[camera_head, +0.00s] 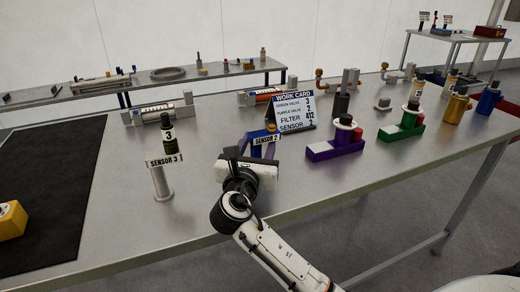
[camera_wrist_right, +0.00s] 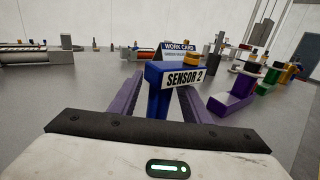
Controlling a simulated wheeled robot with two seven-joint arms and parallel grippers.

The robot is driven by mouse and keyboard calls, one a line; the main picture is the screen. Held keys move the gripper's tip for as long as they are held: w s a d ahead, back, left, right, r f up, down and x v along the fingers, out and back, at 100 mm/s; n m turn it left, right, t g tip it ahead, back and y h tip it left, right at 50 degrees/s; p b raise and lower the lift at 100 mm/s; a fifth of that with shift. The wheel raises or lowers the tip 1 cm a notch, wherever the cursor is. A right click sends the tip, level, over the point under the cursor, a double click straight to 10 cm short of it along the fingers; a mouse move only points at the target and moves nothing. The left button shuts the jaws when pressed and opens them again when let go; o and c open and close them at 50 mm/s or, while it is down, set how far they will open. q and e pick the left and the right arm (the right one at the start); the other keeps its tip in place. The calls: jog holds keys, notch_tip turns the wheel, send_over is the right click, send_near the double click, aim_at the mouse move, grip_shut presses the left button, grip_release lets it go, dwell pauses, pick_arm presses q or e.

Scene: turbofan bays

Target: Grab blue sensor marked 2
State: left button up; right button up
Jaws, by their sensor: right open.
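The blue sensor piece (camera_head: 258,150) stands on the metal table, with a white "SENSOR 2" label across its front. In the right wrist view the blue piece (camera_wrist_right: 157,103) is upright, with its label facing me. A small yellow-orange part (camera_head: 270,126) shows at its top in the head view. My right gripper (camera_head: 250,163) is at the blue piece. In the wrist view its two purple fingers (camera_wrist_right: 160,88) are apart, one on each side of the blue post; I cannot tell whether they touch it. My left gripper is not in view.
A dark "3" sensor on a post labelled SENSOR 3 (camera_head: 162,180) stands left. The work card (camera_head: 293,112) stands close behind. Purple (camera_head: 335,149) and green (camera_head: 400,131) valve blocks stand right. A black mat (camera_head: 50,185) and yellow block (camera_head: 11,220) lie far left.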

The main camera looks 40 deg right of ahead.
jog(key=shift+w+d, duration=0.35)
grip_shut()
jog(key=shift+r, duration=0.1)
